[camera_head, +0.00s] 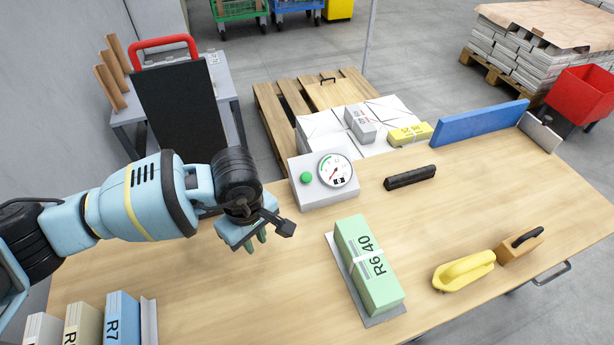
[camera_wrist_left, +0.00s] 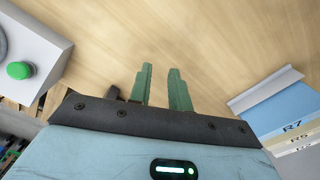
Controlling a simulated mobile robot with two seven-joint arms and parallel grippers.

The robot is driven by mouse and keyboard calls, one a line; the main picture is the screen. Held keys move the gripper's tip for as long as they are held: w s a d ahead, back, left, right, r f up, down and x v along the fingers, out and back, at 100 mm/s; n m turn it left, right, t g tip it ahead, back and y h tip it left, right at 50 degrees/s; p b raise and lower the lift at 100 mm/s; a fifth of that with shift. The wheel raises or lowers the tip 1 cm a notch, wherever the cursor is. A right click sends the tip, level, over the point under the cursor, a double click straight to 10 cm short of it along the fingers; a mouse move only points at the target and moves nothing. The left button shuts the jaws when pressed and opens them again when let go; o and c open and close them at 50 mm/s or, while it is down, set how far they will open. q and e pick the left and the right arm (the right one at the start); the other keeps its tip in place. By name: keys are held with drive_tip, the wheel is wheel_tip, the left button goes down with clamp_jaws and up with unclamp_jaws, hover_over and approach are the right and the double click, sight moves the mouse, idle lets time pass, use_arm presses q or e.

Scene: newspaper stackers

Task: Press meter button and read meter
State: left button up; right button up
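The meter (camera_head: 322,195) is a light grey box at the back edge of the wooden table. The dial's scale is too small to read. My left gripper (camera_head: 256,241) is left of and in front of the meter, pointing down over the table, apart from the button. Its green fingers show a narrow empty gap in the left wrist view (camera_wrist_left: 162,88). There the button (camera_wrist_left: 20,70) is at the left edge. My right gripper is out of view.
A green R640 bundle (camera_head: 366,262) lies in front of the meter. A black bar (camera_head: 410,177), a yellow tool (camera_head: 464,270) and a wooden block with handle (camera_head: 519,244) lie to the right. Upright files (camera_head: 122,318) stand at front left. The table between gripper and meter is clear.

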use_arm(q)
clamp_jaws()
idle(1.0)
